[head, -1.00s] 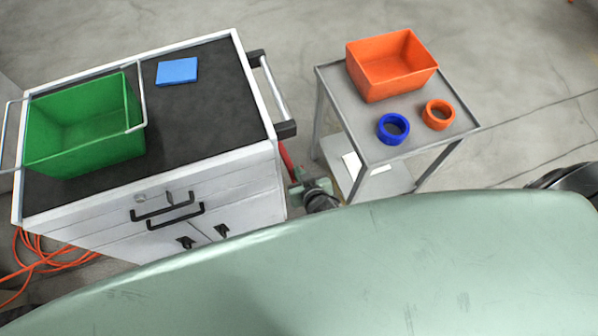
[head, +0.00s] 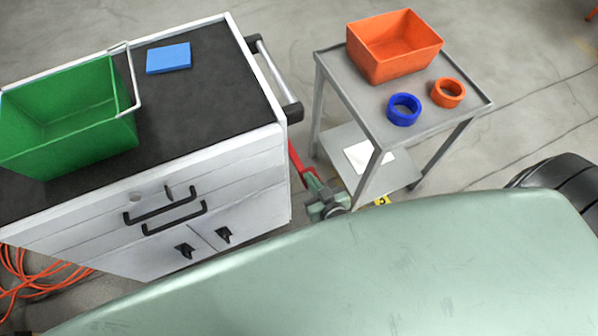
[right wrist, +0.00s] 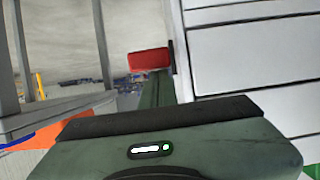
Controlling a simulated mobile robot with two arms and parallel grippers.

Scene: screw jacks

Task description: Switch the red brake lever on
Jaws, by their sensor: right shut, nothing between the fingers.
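The red brake lever (head: 297,162) shows in the head view as a narrow red bar, low beside the right side of the white cabinet (head: 245,165). In the right wrist view it is a red block (right wrist: 150,60) against the cabinet's edge. My right gripper (head: 313,183) is shut and empty, its green fingers (right wrist: 158,88) pointing at the lever. The fingertips overlap or lie close to the lever's near end; I cannot tell whether they touch. Part of the lever is hidden, and its setting cannot be read. My left gripper is not in view.
The cabinet carries a green bin (head: 120,135) and a blue block (head: 169,57). A grey table (head: 350,90) stands close on the right, with an orange bin (head: 395,68) and two rings. The gap between cabinet and table is narrow. Orange cable (head: 20,270) lies at left.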

